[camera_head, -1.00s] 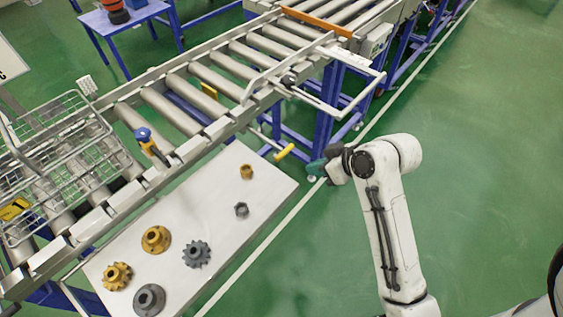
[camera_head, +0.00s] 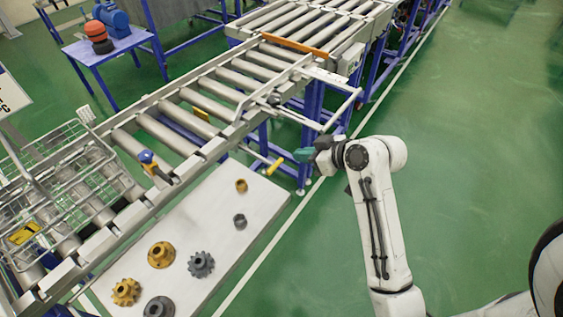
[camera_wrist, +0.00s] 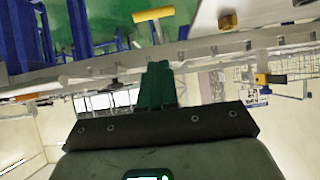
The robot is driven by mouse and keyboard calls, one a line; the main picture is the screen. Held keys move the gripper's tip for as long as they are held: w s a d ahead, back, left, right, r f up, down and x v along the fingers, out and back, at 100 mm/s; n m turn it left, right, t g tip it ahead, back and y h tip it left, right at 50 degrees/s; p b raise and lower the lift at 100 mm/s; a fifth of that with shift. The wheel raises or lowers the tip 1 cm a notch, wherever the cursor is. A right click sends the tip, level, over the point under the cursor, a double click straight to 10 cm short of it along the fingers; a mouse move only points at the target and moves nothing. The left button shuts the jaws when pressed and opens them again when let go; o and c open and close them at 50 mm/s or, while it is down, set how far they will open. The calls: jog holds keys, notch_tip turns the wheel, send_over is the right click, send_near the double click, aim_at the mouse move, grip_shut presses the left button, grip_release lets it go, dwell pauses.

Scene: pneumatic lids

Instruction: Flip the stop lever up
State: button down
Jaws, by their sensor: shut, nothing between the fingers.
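The stop lever, a rod with a yellow handle (camera_head: 274,166), sticks out from the near side of the roller conveyor below its rail, slanting. Its yellow handle also shows at the top of the wrist view (camera_wrist: 153,14), which looks upside down. My gripper (camera_head: 303,155) has green fingers and is just right of the handle and slightly higher in the head view, with a visible gap. In the wrist view the fingers (camera_wrist: 158,70) are together and empty, pointing toward the conveyor side below the handle in the picture. I see no contact with the lever.
The roller conveyor rail (camera_head: 228,135) runs diagonally behind the lever, with a metal side frame (camera_head: 322,128) close above my gripper. A white panel (camera_head: 215,222) with several gears lies at lower left. A wire basket (camera_head: 70,185) stands far left. Green floor at right is clear.

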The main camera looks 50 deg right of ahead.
jog(key=p, duration=0.1)
send_near(271, 163)
jog(key=w+r, duration=0.1)
jog(key=w, duration=0.2)
jog(key=f, duration=0.2)
jog(key=w+f+p, duration=0.1)
jog(key=shift+w+a+f, duration=0.1)
jog(key=shift+w+f, duration=0.1)
jog(key=shift+f, duration=0.3)
notch_tip(271, 163, down, 7)
jog(key=t+b, duration=0.3)
jog(key=b, duration=1)
jog(key=shift+a+b, duration=0.15)
jog(key=shift+b, duration=0.2)
jog(key=shift+f, duration=0.15)
